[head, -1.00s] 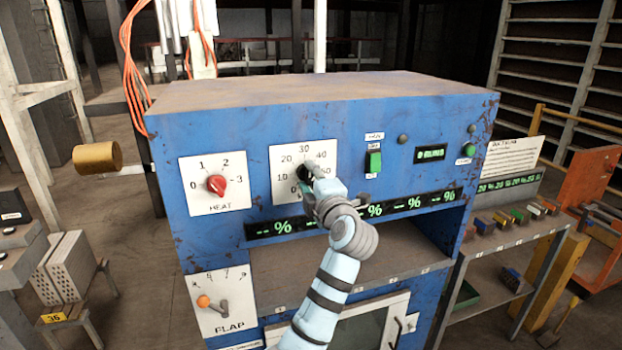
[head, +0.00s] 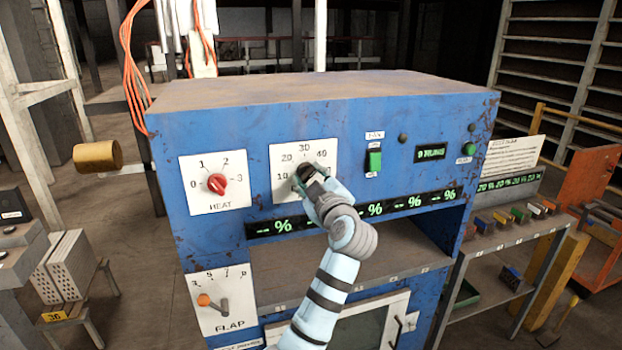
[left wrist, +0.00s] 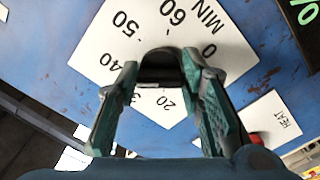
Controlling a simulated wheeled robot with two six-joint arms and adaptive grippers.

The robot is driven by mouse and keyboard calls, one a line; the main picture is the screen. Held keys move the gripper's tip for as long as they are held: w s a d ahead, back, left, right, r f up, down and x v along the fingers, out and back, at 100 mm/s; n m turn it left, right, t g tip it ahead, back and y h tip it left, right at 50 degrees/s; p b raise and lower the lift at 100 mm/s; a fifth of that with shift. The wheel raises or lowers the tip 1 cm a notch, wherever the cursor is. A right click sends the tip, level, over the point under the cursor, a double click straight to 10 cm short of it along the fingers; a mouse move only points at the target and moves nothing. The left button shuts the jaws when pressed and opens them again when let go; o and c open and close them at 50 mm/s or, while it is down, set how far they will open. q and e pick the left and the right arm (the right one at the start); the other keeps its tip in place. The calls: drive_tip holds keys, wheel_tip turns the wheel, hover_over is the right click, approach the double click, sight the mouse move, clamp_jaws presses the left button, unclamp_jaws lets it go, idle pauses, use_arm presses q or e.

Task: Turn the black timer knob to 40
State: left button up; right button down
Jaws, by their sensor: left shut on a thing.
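The black timer knob (left wrist: 160,67) sits on a white dial plate (left wrist: 233,60) marked in minutes. My left gripper (left wrist: 160,100) is shut on the knob, with one finger on each side of it. In the head view, my left gripper (head: 306,180) covers most of the knob, and the dial plate (head: 283,152) shows 10, 20, 30 and 40. In the wrist view, 20, 40, 50, 60 and 0 are readable; the left finger hides the area near 30. I cannot tell which number the knob points to. My right gripper is not in view.
The blue cabinet (head: 230,120) also carries a red heat knob (head: 216,183) left of the timer and a green switch (head: 374,160) to its right. A percent display strip (head: 410,203) and an open shelf lie below. A flap lever (head: 204,300) is lower left.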

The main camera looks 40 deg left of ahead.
use_arm(q)
drive_tip(key=shift+m, duration=0.3)
drive_tip(key=o, duration=1.2)
drive_tip(key=shift+c, duration=0.2)
drive_tip(key=v, duration=0.7)
drive_tip(key=shift+d, duration=0.25)
drive_tip(key=shift+a, duration=0.15)
